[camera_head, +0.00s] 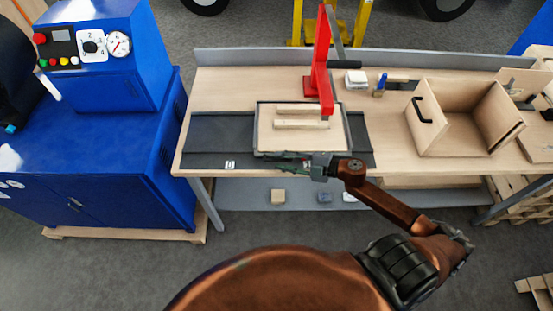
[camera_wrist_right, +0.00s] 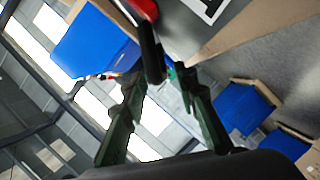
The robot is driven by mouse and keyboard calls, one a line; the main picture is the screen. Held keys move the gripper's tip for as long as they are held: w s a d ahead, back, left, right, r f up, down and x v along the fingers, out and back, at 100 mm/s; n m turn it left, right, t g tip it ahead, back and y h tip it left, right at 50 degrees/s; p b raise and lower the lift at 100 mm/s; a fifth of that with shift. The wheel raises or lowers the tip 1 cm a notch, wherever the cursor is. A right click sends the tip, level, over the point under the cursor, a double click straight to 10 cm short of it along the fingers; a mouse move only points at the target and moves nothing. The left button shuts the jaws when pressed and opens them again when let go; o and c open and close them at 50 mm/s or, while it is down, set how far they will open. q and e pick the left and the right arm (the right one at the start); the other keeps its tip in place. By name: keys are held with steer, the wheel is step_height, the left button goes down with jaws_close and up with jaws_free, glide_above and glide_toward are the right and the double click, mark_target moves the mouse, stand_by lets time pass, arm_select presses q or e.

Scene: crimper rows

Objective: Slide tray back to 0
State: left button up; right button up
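The tray (camera_head: 258,140) is a light wooden board in a grey frame, with wooden strips lying on it. It sits on a dark track (camera_head: 215,135), right of the track's middle, with more bare track on its left than on its right. A small white label (camera_head: 230,165) is at the track's front edge, left of the tray; its marking is too small to read. My right gripper (camera_head: 290,161) is at the tray's front edge, fingers pointing left. In the right wrist view its fingers (camera_wrist_right: 160,80) are apart, with a dark bar (camera_wrist_right: 152,50) between or just beyond the tips; contact is unclear. My left gripper is not in view.
A red press (camera_head: 318,75) stands at the tray's back right and overhangs it. An open wooden box (camera_head: 440,135) is on the bench to the right. A blue cabinet (camera_head: 110,150) with a control panel stands left. Small blocks lie on the shelf below (camera_head: 245,190).

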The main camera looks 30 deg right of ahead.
steer(key=shift+w+a+f, duration=0.15)
steer(key=shift+w+a, duration=0.2)
steer(key=shift+w, duration=0.15)
steer(key=shift+w+a, duration=0.2)
steer(key=shift+a, duration=0.05)
steer(key=shift+w+a+f, duration=0.1)
steer(key=shift+w+f, duration=0.05)
jaws_close()
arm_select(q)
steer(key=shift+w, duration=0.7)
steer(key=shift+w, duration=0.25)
